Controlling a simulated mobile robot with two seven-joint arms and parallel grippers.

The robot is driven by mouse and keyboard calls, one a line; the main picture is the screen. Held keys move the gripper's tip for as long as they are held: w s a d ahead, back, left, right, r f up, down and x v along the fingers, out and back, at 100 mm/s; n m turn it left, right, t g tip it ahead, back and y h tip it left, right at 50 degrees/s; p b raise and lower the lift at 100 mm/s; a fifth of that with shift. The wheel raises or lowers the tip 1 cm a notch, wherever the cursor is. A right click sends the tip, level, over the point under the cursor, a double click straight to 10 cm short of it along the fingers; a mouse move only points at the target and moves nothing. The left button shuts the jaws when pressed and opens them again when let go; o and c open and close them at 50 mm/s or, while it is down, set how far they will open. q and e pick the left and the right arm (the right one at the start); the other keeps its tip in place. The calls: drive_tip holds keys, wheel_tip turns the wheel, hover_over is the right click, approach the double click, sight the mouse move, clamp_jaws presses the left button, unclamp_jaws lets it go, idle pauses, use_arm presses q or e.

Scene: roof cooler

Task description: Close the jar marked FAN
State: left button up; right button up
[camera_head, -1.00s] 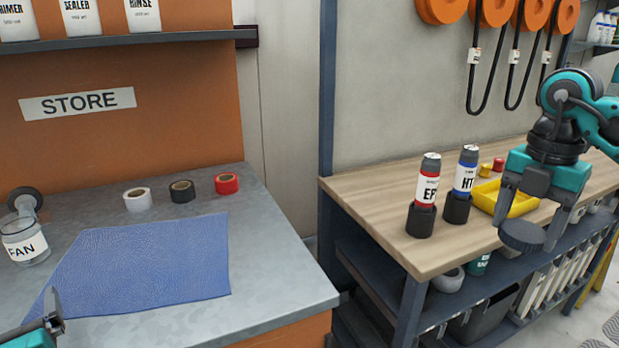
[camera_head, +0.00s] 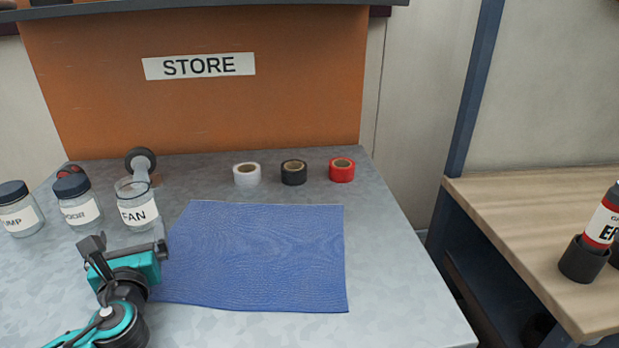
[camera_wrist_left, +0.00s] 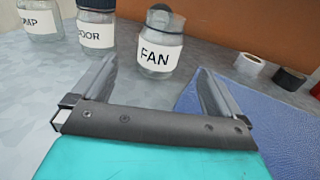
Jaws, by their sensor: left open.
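The jar marked FAN (camera_head: 138,214) is clear glass with a white label and stands upright on the grey bench, its top uncovered. It also shows in the left wrist view (camera_wrist_left: 158,55), beyond and between the fingers. My left gripper (camera_head: 127,244) is open and empty, just in front of the FAN jar and apart from it; its spread fingers show in the left wrist view (camera_wrist_left: 155,75).
Jars marked PUMP (camera_head: 20,212) and DOOR (camera_head: 78,206) have dark lids and stand left of FAN. A dark round-headed object (camera_head: 140,160) is behind FAN. A blue mat (camera_head: 255,255) lies right, with tape rolls (camera_head: 293,172) behind it. The mat is clear.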

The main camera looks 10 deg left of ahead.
sight(134, 210)
use_arm(q)
drive_tip(key=shift+s, duration=0.1)
drive_tip(key=x, duration=0.6)
drive_tip(key=shift+w+a+b, duration=0.15)
drive_tip(key=shift+w+b, duration=0.25)
use_arm(e)
drive_tip(key=shift+f, duration=0.35)
use_arm(q)
drive_tip(key=b+x, duration=0.1)
drive_tip(key=x, duration=0.4)
drive_tip(key=shift+w+r, duration=0.1)
drive_tip(key=shift+r, duration=0.05)
use_arm(e)
drive_tip(key=shift+f, duration=0.45)
use_arm(q)
drive_tip(key=c, duration=1)
drive_tip(key=shift+r, duration=0.1)
